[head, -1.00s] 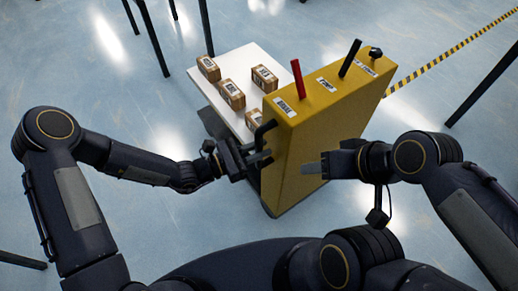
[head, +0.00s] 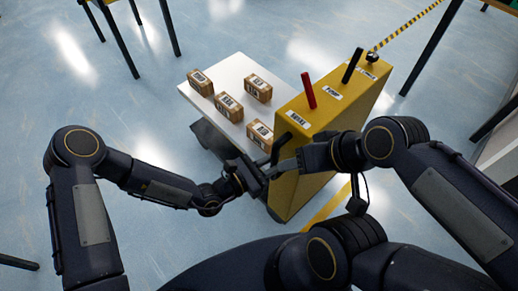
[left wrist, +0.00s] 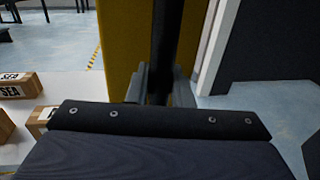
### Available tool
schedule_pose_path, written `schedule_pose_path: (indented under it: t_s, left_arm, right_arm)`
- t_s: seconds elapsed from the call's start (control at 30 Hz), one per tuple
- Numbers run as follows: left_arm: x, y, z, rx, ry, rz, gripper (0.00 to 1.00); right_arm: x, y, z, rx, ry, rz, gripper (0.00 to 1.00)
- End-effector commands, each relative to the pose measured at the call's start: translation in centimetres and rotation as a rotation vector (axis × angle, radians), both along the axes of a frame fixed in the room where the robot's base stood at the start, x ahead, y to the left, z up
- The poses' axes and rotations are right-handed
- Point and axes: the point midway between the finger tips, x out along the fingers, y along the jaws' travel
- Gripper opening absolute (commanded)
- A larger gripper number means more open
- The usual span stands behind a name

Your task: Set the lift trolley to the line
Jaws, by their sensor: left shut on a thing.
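The lift trolley has a tall yellow body (head: 312,196) with a white platform (head: 228,66) behind it to the left. A red lever (head: 308,90), a black lever (head: 352,65) and a black knob (head: 372,57) stand on its labelled top. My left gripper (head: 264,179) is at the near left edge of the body. In the left wrist view its fingers (left wrist: 160,88) are shut around the trolley's dark upright handle (left wrist: 165,40). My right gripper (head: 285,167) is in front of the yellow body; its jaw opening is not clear.
Several cartons (head: 257,88) lie on the platform. A yellow-black striped line (head: 408,27) runs along the floor behind the trolley at the right. A yellow floor line (head: 327,208) shows beside the trolley's base. Table legs stand at upper left and right. Floor left of the trolley is clear.

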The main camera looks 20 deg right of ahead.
Motion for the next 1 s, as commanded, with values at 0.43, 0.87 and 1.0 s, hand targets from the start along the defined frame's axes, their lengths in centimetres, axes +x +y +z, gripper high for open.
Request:
schedule_pose_path:
  t_s: [0.43, 0.87, 1.0]
  left_arm:
    - [-6.9, -2.4, 0.1, 0.002, 0.004, -0.01, 0.0]
    - [-7.7, -2.7, -0.1, 0.001, 0.002, -0.01, 0.0]
    - [-7.7, -2.7, 0.0, 0.001, 0.002, -0.011, 0.24]
  right_arm:
    - [0.0, 0.0, 3.0, 0.0, 0.0, 0.0, 0.54]
    - [0.0, 0.0, 3.1, 0.0, 0.0, 0.0, 0.54]
    - [0.0, 0.0, 3.1, 0.0, 0.0, 0.0, 0.54]
